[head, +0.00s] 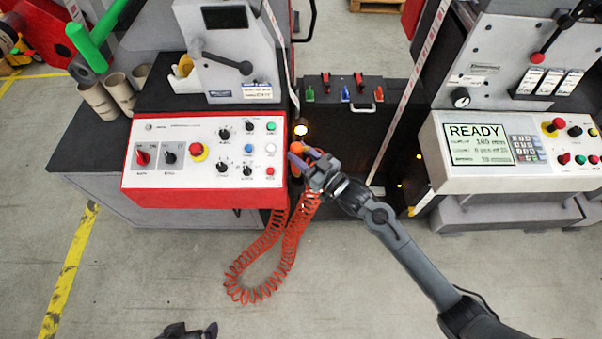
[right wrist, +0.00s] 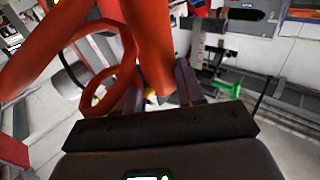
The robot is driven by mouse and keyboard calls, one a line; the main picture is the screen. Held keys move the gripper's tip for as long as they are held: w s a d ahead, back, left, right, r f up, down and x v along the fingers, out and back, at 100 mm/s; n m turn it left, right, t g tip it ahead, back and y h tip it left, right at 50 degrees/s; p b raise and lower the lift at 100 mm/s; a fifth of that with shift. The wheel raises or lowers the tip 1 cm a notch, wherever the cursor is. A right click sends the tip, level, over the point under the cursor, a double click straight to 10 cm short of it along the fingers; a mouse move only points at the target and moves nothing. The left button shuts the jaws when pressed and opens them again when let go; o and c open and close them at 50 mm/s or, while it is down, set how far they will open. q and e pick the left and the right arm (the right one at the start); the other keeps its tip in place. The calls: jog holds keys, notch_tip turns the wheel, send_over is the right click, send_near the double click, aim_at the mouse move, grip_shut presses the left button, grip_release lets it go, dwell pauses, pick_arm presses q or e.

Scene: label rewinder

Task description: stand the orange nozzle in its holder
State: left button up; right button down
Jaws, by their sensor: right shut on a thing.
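The orange nozzle (head: 297,147) is at the right edge of the red-framed control panel, mostly covered by my right gripper. My right gripper (head: 305,158) is shut on it. In the right wrist view the nozzle (right wrist: 150,45) rises between the two dark fingers (right wrist: 160,92), with loops of its orange hose (right wrist: 60,45) beside it. The coiled orange hose (head: 262,272) hangs from there in a loop in front of the cabinet. I cannot make out the holder; the gripper may hide it. My left gripper (head: 188,332) shows only in part at the bottom edge, its opening unclear.
The control panel (head: 205,188) is close left of the right gripper. A dark cabinet (head: 345,140) stands behind. The READY console (head: 500,175) is at right. The floor in front is clear.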

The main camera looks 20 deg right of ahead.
jog(key=shift+f+b, duration=0.9)
jog(key=shift+f, duration=3.55)
jog(key=c, duration=1)
grip_release()
jog(key=shift+f, duration=0.1)
jog(key=shift+o, duration=0.2)
